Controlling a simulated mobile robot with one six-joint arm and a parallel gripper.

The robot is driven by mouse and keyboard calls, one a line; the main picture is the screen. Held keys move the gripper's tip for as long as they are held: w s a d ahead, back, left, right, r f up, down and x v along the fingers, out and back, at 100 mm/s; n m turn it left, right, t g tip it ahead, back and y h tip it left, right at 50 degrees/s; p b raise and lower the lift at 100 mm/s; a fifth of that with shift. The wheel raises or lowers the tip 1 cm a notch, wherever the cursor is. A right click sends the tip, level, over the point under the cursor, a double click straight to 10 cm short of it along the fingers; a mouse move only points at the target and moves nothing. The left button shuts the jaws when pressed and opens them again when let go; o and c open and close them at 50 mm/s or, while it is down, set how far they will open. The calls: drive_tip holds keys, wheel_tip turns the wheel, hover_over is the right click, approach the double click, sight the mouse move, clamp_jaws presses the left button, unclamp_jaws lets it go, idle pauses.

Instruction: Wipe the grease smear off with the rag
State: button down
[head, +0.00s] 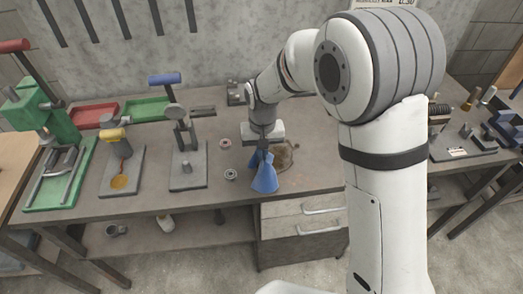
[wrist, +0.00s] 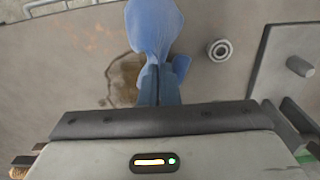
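My gripper (head: 262,154) is shut on a blue rag (head: 265,181), which hangs from the fingers in folds at the front of the workbench. In the wrist view the rag (wrist: 152,30) spreads out from between the fingers (wrist: 158,88). A brown grease smear (head: 284,156) lies on the bench top, just right of the gripper and partly behind it. In the wrist view the smear (wrist: 122,76) shows left of the fingers, partly covered by the rag. I cannot tell whether the rag touches the bench.
Two small bearing rings (head: 231,174) (head: 225,143) lie left of the rag. A grey press stand (head: 188,170), a stand with a yellow part (head: 121,170) and a green press (head: 60,178) stand further left. A red tray (head: 95,114) and green tray (head: 146,109) sit behind.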

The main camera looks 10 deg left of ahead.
drive_tip(key=b, duration=0.5)
hover_over(262, 179)
wheel_tip(262, 179, down, 8)
drive_tip(key=shift+w+r, duration=0.1)
drive_tip(key=shift+r, duration=0.15)
drive_tip(key=shift+r, duration=0.1)
drive_tip(key=c, duration=0.6)
unclamp_jaws()
drive_tip(key=shift+f+b, duration=0.6)
drive_tip(key=shift+f, duration=0.45)
drive_tip(key=shift+c, duration=0.6)
clamp_jaws()
